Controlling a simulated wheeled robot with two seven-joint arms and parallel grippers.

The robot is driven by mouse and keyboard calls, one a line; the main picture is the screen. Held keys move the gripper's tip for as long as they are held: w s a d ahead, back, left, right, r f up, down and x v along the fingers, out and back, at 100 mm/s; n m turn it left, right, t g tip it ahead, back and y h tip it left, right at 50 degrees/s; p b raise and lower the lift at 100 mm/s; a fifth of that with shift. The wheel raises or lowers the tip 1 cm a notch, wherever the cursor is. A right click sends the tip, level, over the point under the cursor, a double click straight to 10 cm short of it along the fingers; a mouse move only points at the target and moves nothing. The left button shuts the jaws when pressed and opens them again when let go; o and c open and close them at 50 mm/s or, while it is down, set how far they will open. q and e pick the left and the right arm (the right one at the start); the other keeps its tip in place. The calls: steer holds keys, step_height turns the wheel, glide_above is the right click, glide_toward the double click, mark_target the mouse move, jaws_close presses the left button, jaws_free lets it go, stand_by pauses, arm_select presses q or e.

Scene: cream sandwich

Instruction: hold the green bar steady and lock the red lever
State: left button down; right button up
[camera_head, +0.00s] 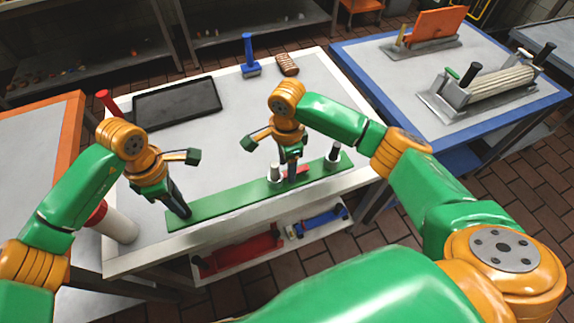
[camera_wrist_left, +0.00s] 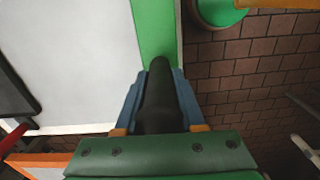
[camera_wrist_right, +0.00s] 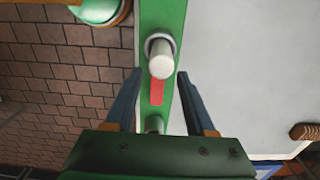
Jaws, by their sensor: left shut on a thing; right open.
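The long green bar (camera_head: 235,203) lies along the table's near edge. My left gripper (camera_wrist_left: 158,70) is shut on a black upright handle (camera_wrist_left: 157,100) at the bar's left end; the head view shows it there too (camera_head: 180,205). The red lever (camera_wrist_right: 157,92) lies flat along the bar, beside a pale post (camera_wrist_right: 160,57); in the head view the lever (camera_head: 299,171) is partly hidden behind my right gripper (camera_head: 291,176). The right gripper is open, its fingers on either side of the bar and lever in the right wrist view. I cannot tell its height above them.
Another post with a black top (camera_head: 333,153) stands near the bar's right end. A black tray (camera_head: 176,103), a blue brush (camera_head: 250,60) and a brown ridged object (camera_head: 287,65) lie farther back. A shelf below holds red and blue items.

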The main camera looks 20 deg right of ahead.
step_height(320, 180, up, 11)
stand_by(0.3)
arm_select(q)
steer(key=shift+c, duration=1.8)
jaws_free()
arm_select(e)
steer(key=shift+r, duration=0.1)
arm_select(q)
step_height(320, 180, up, 9)
steer(key=p, duration=0.5)
arm_select(e)
step_height(320, 180, up, 6)
steer(key=shift+f, duration=0.25)
